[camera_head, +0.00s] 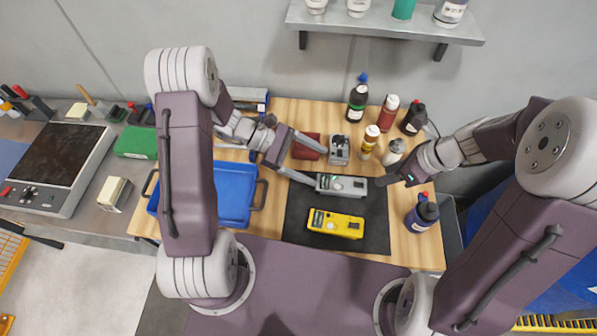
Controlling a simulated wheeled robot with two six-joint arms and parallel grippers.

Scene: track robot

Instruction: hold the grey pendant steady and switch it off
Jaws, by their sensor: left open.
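The grey pendant (345,187) lies flat across the upper part of a dark mat (297,225), with a small green patch on its face. My left gripper (319,167) is open, its fingers spread, one fingertip close to the pendant's left end. From this view I cannot tell whether it touches. The switch is too small to make out.
A yellow pendant (336,224) lies just below the grey one. Another grey device (339,149) and a dark red box (308,146) stand behind. Several bottles crowd the back right, and a blue bottle (423,214) stands at right. A blue tray (236,195) is at left.

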